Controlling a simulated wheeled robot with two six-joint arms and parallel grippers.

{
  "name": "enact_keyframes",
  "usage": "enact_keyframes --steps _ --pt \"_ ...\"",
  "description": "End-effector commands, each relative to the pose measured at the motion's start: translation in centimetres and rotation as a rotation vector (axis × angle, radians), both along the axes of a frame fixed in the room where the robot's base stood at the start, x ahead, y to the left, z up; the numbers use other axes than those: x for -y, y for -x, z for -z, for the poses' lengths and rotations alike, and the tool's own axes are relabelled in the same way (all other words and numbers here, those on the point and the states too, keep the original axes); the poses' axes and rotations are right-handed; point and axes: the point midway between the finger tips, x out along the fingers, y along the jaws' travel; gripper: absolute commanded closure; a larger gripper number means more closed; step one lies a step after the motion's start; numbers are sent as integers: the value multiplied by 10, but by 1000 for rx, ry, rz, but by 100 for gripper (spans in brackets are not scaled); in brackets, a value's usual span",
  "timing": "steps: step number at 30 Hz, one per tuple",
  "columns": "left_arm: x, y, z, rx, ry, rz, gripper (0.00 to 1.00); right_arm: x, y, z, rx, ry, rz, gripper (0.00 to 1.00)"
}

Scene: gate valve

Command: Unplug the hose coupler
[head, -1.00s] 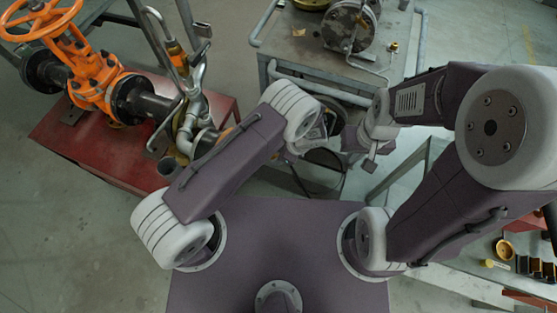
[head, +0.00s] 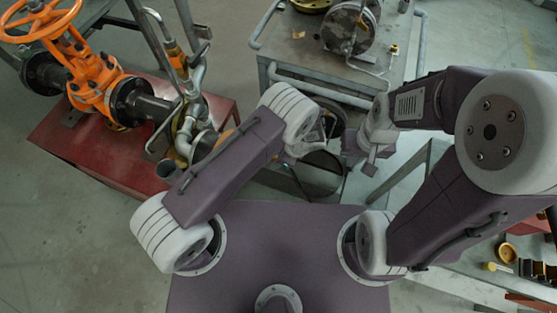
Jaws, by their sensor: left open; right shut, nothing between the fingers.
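An orange gate valve (head: 95,85) with a handwheel is joined to a dark flanged pipe (head: 145,103) at the left. A grey branch of fittings (head: 194,100) rises at the pipe's right end, with an orange-and-brass piece (head: 176,58) near its top. I cannot tell for certain which fitting is the hose coupler; part of this area is hidden behind my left arm. My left gripper (head: 303,150) is open, right of the fittings and apart from them, partly hidden by its wrist. My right gripper (head: 368,158) is shut and empty, further right.
A red stand (head: 95,155) carries the valve. A grey metal cart (head: 300,50) with a round flanged part (head: 347,28) stands behind my grippers. A bench (head: 470,280) with small brass and black parts is at the lower right. Open floor (head: 60,230) lies at the lower left.

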Motion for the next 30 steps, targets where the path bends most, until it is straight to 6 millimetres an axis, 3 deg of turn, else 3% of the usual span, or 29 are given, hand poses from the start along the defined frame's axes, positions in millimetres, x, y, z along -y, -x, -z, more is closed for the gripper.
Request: enact_keyframes --steps 15,21,30 --pt "0 0 0 0 0 0 53 0 0 1 0 0 0 100" --pt "0 0 0 0 0 0 100 0 0 1 0 0 0 100" --pt "0 0 0 0 0 0 100 0 0 1 0 0 0 100"
